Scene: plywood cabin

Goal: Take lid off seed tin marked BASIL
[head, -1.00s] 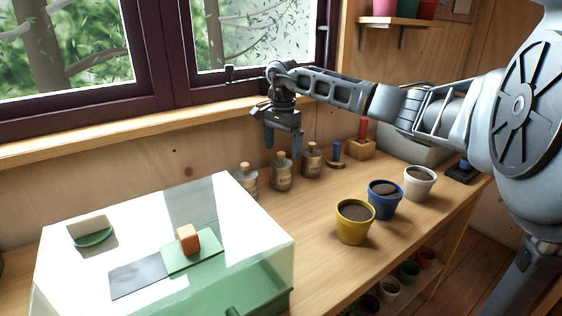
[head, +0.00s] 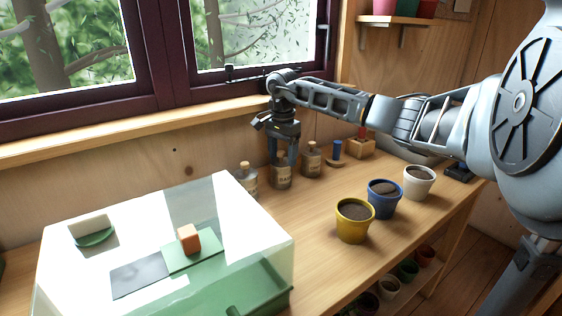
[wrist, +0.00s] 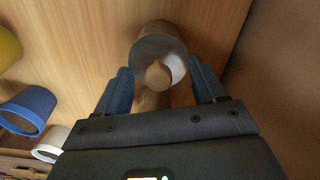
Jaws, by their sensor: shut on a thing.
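The seed tin marked BASIL (head: 282,177) looks like a small grey glassy bottle with a pale label. It stands upright on the bench, in the middle of a row of three, and its label is too small to read surely. Its lid (wrist: 158,73) is a tan, cork-like knob, seen from above in the wrist view. My gripper (head: 282,158) points down over this tin and is shut on it, with one finger on each side of its top. In the wrist view my gripper (wrist: 162,82) has the lid between its fingers. The exact contact is not clear.
Similar bottles stand close on the left (head: 247,180) and right (head: 312,160). A yellow pot (head: 354,232), a blue pot (head: 384,208) and a white pot (head: 419,191) stand in front to the right. A clear-topped green case (head: 262,285) fills the left front. The wall is close behind.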

